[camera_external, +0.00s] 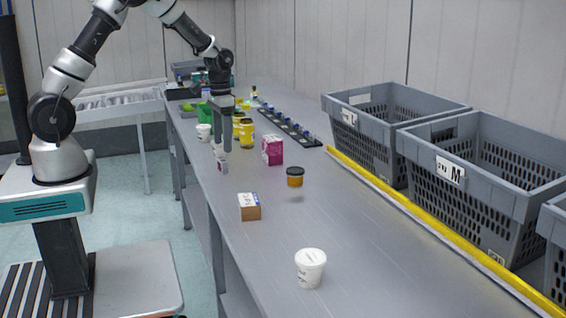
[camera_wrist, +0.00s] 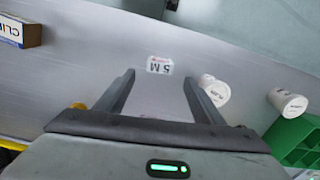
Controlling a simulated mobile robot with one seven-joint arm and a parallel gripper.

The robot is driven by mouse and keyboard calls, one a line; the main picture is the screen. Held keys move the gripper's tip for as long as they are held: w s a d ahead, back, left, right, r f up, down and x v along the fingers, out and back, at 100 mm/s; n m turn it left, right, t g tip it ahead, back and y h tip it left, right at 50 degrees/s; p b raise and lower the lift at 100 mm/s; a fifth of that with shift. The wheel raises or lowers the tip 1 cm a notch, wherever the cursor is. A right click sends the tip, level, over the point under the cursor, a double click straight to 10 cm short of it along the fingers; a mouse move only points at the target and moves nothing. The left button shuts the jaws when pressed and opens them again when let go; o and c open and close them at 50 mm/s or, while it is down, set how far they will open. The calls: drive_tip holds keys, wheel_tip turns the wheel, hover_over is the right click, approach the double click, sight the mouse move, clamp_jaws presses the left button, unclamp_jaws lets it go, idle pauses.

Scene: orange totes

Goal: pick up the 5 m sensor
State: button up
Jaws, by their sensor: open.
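The 5 m sensor (camera_wrist: 159,66) shows in the wrist view as a small white label-like face marked "5 M" with red print. It lies on the grey bench, in line with the gap between my fingertips. My gripper (camera_wrist: 159,76) is open and empty, its fingers to either side of that gap. In the external view my gripper (camera_external: 222,148) points down over the bench. A small white and red item (camera_external: 222,165) just below its fingertips there is probably the sensor, partly hidden by the fingers.
White cups (camera_wrist: 214,91) (camera_wrist: 288,102) and a green holder (camera_wrist: 297,140) stand at right in the wrist view. A pink box (camera_external: 272,150), yellow containers (camera_external: 246,134) and a black rack (camera_external: 290,127) are nearby. Grey totes (camera_external: 450,135) line the wall.

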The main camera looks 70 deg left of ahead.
sight(224, 159)
wheel_tip(224, 159, down, 8)
drive_tip(key=shift+r, duration=0.1)
idle(0.4)
drive_tip(key=c, duration=1.1)
drive_tip(key=shift+c, duration=0.2)
